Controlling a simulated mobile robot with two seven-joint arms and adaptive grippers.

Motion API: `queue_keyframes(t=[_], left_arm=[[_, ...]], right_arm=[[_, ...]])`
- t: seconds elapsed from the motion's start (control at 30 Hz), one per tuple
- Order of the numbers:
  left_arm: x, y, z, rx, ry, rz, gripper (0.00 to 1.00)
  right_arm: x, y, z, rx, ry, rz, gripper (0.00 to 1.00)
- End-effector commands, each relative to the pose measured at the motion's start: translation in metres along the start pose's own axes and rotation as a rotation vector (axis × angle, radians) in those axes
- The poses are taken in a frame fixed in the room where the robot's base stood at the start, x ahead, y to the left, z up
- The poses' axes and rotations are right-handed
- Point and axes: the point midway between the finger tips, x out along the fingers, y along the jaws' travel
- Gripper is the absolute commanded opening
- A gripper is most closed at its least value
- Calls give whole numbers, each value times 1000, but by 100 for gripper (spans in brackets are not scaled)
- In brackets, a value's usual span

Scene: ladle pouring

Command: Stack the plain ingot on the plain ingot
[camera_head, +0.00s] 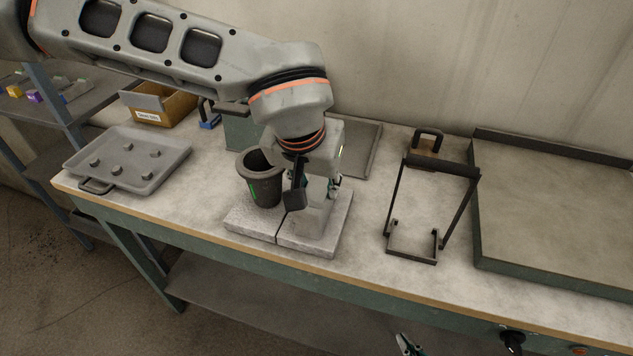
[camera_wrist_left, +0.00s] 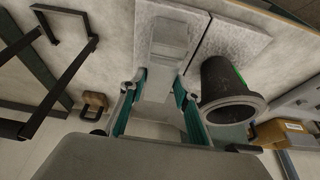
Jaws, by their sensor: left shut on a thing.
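My left gripper (camera_head: 318,185) is over the right half of a pale stone slab (camera_head: 333,232), pointing down. In the left wrist view its teal fingers (camera_wrist_left: 160,105) are shut on a plain grey ingot (camera_wrist_left: 157,84). A pale grey ingot shape also shows in the head view (camera_head: 313,217), low over the slab and partly behind my arm. I cannot clearly separate a second ingot from the held one, nor tell whether they touch. My right gripper (camera_head: 408,345) shows only as a small part at the bottom edge; its opening is unclear.
A dark crucible (camera_head: 265,188) stands on the slab's left half, close beside my left gripper. A black metal frame (camera_head: 412,257) stands to the right. A grey tray with pegs (camera_head: 160,172) is at left, a cardboard box (camera_head: 165,108) behind it. A large tray (camera_head: 560,210) fills the right.

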Motion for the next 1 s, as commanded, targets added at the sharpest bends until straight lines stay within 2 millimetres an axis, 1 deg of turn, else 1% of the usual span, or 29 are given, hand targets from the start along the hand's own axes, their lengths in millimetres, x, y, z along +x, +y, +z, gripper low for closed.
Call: queue_keyframes(t=[0.03, 0.07, 0.1, 0.13, 0.43, 0.57, 0.67, 0.83, 1.0], left_arm=[[2, 0, 0, 1, 1, 1, 0], [2, 0, 1, 1, -1, 0, 37], [2, 0, 1, 1, -1, 0, 47], [2, 0, 1, 1, -1, 0, 48], [1, 0, 1, 0, -1, 0, 48], [-6, 0, -1, -1, 1, 0, 48], [-20, -1, -2, -1, 2, -1, 48], [-55, 0, -2, 0, 4, -1, 48], [-89, 0, -2, 0, 3, -1, 48]], right_arm=[[0, 0, 2, 0, -2, 0, 0], [0, 0, 1, 0, -1, 0, 0], [0, 0, 1, 0, -1, 0, 0], [0, 0, 1, 0, -1, 0, 0], [0, 0, 0, 0, 0, 0, 0], [-1, 0, -3, 1, 3, 1, 0], [-2, 1, -5, 2, 5, 1, 0], [-4, 0, -8, 6, 6, -1, 0], [-6, -2, -5, 10, -1, -6, 0]])
